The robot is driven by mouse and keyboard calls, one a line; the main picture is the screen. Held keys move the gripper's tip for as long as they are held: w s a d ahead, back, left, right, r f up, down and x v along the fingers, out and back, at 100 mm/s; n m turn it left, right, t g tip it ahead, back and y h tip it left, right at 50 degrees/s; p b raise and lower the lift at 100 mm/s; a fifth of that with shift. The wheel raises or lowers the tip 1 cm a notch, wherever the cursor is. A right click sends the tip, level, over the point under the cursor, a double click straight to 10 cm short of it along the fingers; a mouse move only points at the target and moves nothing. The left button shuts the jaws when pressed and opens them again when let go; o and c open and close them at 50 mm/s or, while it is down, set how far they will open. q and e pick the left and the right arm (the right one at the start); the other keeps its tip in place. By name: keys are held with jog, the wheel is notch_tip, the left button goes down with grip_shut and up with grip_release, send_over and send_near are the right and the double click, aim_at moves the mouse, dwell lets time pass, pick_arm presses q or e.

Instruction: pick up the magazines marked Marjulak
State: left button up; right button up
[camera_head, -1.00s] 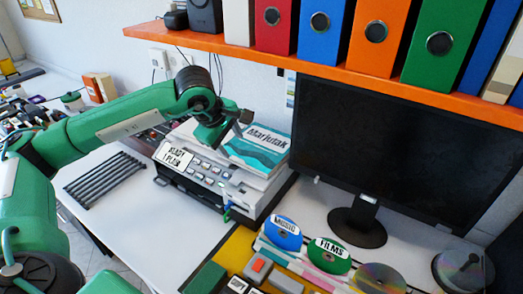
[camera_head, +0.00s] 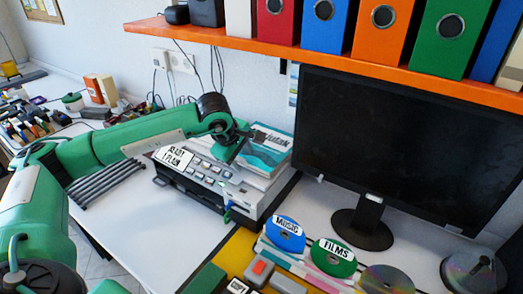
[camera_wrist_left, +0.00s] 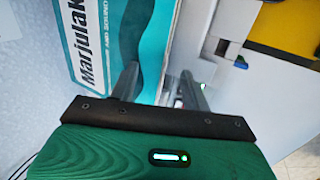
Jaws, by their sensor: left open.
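The magazines (camera_head: 275,152), white and teal with the word Marjulak, lie on top of the printer at the table's back. In the left wrist view the Marjulak cover (camera_wrist_left: 110,40) fills the upper left. My left gripper (camera_head: 236,158) is open at the near left edge of the magazines. In the left wrist view its two fingers (camera_wrist_left: 160,82) are spread, one over the cover's edge and one beyond it over the printer. I cannot tell whether either finger touches the magazines. My arm hides part of the cover in the head view. My right gripper is not in view.
The printer (camera_head: 205,185) carries a label reading READY 1 PLAIN. A monitor (camera_head: 400,150) stands to its right, below an orange shelf (camera_head: 440,80) with binders. The white table (camera_head: 150,215) is clear at left front.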

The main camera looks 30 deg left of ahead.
pick_arm(q)
jog(key=shift+w+f, duration=0.15)
jog(key=shift+f, duration=0.1)
jog(key=c, duration=1)
grip_shut()
jog(key=shift+r, duration=0.1)
